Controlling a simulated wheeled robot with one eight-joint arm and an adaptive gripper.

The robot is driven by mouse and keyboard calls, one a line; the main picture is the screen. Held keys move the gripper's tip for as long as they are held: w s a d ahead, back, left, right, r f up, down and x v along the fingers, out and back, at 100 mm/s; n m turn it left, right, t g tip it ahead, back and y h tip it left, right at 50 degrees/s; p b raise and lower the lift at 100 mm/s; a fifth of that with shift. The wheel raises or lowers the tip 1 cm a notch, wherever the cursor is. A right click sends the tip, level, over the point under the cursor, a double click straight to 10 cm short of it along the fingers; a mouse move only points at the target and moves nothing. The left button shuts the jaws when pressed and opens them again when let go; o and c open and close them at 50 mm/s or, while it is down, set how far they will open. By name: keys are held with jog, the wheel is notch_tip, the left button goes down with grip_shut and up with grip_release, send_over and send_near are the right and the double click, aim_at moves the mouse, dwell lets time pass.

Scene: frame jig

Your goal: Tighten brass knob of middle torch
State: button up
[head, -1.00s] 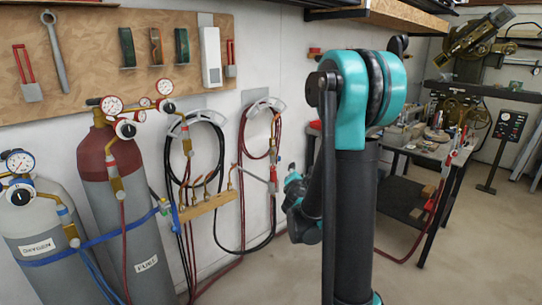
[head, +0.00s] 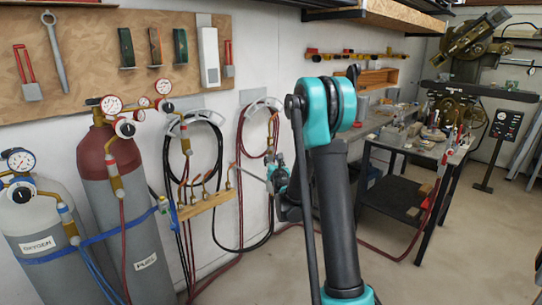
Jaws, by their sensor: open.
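A wooden rack (head: 204,207) on the wall holds several small brass torch fittings (head: 206,188) in a row, with hoses hanging around them. The fittings are too small for me to pick out the middle torch's brass knob. My gripper (head: 273,170) is small in the head view, to the right of the rack and in front of the red hose coil. It is open and apart from the brass fittings in the picture. A thin grey rod shows between the rack's right end and my gripper. My gripper's fingertips are hard to make out.
A grey oxygen cylinder (head: 38,220) and a red-topped fuel cylinder (head: 125,215) stand at left, with gauges and a blue strap. A black hose coil (head: 219,150) and a red hose coil (head: 243,135) hang on the wall. A cluttered workbench (head: 405,150) stands at right.

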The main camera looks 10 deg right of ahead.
aim_at(271, 153)
jog(key=w, duration=0.7)
jog(key=shift+w, duration=0.25)
grip_shut()
